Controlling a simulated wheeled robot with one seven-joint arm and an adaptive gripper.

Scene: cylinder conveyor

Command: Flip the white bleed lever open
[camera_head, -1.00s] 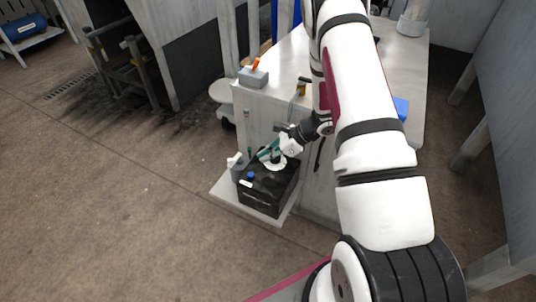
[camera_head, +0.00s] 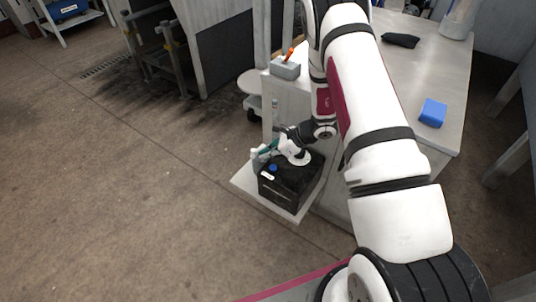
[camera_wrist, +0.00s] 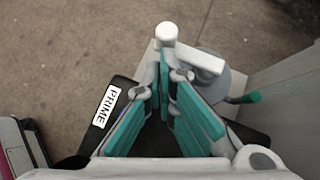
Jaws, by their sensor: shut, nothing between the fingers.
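In the wrist view, the white bleed lever (camera_wrist: 203,61) is a short white bar on top of a round grey body (camera_wrist: 237,84), just right of my fingertips. My gripper (camera_wrist: 170,68) is shut and empty, its teal pads converging close to the lever. I cannot tell whether they touch. A white post with a rounded top (camera_wrist: 166,34) stands just beyond the tips. In the head view, my gripper (camera_head: 264,151) reaches over the left back corner of a black box (camera_head: 290,187); it largely hides the lever and the grey body there.
The box has a blue cap (camera_head: 273,168) and a PRIME label (camera_wrist: 106,107), and sits on a pale low platform (camera_head: 244,182). A bench (camera_head: 440,75) with a blue block (camera_head: 432,113) stands behind and right. A green-tipped stub (camera_wrist: 244,98) juts beside the grey body. Floor at left is clear.

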